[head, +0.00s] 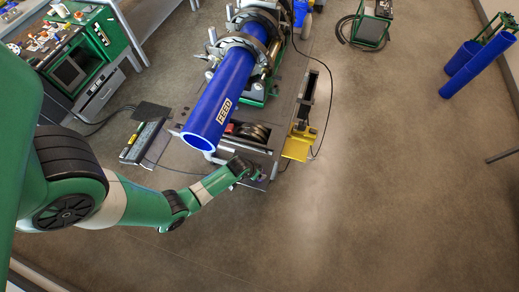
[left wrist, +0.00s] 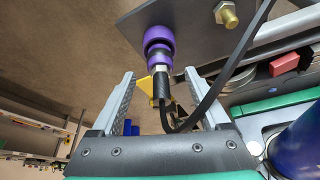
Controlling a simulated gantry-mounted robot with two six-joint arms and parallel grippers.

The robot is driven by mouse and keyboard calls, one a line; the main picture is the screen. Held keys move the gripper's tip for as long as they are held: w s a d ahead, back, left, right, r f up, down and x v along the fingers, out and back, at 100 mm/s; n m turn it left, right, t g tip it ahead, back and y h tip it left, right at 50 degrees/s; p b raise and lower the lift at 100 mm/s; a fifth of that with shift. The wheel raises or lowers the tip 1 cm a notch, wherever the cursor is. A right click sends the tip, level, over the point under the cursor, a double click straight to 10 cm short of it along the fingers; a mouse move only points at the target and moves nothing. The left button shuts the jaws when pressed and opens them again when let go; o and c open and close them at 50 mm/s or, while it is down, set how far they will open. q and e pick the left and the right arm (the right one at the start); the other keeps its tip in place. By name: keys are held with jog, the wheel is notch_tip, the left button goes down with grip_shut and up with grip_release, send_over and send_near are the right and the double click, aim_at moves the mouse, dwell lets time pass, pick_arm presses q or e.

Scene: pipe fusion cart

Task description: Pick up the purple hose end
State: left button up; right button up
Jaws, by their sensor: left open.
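The purple hose end (left wrist: 158,45) shows in the left wrist view, just beyond and between my fingertips. It has purple rings, a metal collar and a black sleeve, with a black hose (left wrist: 208,102) curving away from it. My left gripper (left wrist: 160,76) is open, with one finger on each side of the black sleeve; I see no clear contact. In the head view my left gripper (head: 246,171) is low at the near end of the cart, where the hose end is too small to make out clearly. My right gripper is not in view.
A grey plate with a brass bolt (left wrist: 228,16) is close beside the hose end. In the head view a big blue pipe (head: 222,100) marked FEED lies in the machine above my gripper. A yellow bracket (head: 298,146) stands to the right.

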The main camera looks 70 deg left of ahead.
pick_arm(q)
jog(key=b+x, duration=0.4)
jog(key=shift+f, duration=0.35)
jog(key=shift+w+a+f+b, duration=0.15)
jog(key=shift+w+f+b, duration=0.05)
jog(key=shift+f+b, duration=0.1)
jog(key=shift+r, duration=0.2)
grip_shut()
